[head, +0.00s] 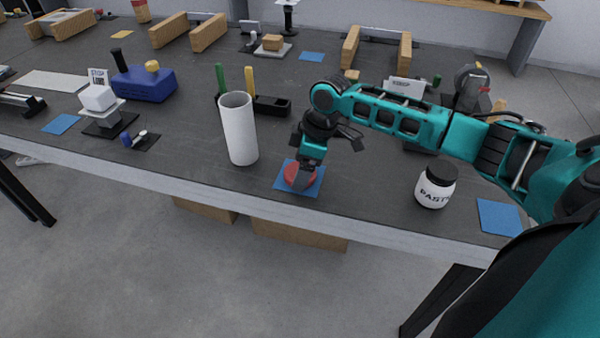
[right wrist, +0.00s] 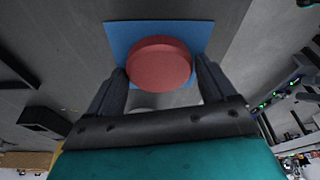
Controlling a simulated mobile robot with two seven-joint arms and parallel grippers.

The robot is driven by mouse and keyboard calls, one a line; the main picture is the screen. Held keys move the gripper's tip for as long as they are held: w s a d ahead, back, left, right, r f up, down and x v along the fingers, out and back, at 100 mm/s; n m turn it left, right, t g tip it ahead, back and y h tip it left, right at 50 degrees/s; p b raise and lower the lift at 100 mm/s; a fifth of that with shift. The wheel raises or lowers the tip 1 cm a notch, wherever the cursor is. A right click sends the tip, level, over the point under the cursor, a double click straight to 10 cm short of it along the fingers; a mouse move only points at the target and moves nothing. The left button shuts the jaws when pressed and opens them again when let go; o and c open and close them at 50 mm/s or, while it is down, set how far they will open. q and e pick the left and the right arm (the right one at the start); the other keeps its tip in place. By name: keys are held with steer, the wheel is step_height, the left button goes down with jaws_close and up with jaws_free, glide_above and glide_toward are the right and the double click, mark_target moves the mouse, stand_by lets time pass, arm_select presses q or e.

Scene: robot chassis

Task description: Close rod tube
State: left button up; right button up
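The white rod tube (head: 239,130) stands upright on the dark table, its open top facing up. A round red cap (head: 293,178) lies on a blue square mat (head: 284,186) to the right of the tube, near the table's front edge. My right gripper (head: 303,174) points down over the cap and partly covers it. In the right wrist view the red cap (right wrist: 159,64) lies between the two spread fingers, with a narrow gap visible at the right finger. My left gripper is not in view.
A white paste jar (head: 436,187) with a black lid stands to the right, near another blue mat (head: 499,217). A black holder (head: 271,106) with green and yellow handles stands behind the tube. A blue block (head: 145,85) is further left.

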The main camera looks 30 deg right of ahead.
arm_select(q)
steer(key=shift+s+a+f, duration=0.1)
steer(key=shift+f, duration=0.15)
arm_select(e)
steer(key=c, duration=0.6)
steer(key=shift+r, duration=0.15)
steer(key=shift+c, duration=0.2)
arm_select(q)
steer(key=p, duration=0.1)
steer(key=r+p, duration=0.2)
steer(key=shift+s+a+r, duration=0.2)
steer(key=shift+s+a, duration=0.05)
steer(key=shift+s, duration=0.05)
arm_select(e)
step_height(320, 180, up, 20)
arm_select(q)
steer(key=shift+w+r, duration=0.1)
